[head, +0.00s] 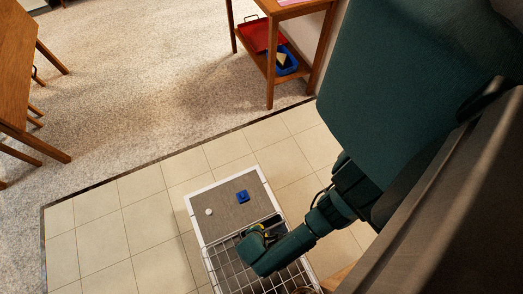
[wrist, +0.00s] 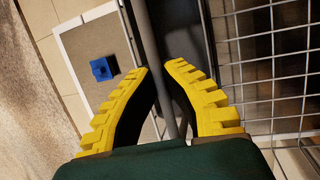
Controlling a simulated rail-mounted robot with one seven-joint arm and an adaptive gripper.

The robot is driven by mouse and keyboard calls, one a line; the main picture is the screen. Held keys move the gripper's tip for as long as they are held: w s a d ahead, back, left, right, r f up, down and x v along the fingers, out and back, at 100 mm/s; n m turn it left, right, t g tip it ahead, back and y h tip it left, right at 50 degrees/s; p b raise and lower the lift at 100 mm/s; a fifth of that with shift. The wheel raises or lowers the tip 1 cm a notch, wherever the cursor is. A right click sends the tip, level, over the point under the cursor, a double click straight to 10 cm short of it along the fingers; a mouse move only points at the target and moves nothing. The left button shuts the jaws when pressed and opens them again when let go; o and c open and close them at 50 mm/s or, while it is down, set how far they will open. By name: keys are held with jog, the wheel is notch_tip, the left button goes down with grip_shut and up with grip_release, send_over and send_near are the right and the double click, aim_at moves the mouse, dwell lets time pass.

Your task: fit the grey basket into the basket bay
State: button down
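The grey wire basket (head: 230,265) shows at the bottom of the head view, over the near part of a white-framed unit (head: 196,218). In the wrist view its mesh (wrist: 262,70) fills the right side. A grey bar (wrist: 151,35) runs between the two yellow fingers of my gripper (wrist: 160,67). The fingertips lie close against both sides of this bar, so my gripper looks shut on the basket's bar. In the head view my gripper (head: 256,231) is at the basket's far edge, partly hidden by my arm. I cannot make out the basket bay for certain.
A wooden stand (head: 270,60) with a red tray (head: 256,34) is at the back. Tiled floor (head: 120,225) left of the unit is clear.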

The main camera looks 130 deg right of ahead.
jog(key=shift+f, duration=0.1)
dwell(0.3)
jog(key=c, duration=1.2)
grip_release()
jog(key=shift+o, duration=0.2)
jog(key=v, duration=1.2)
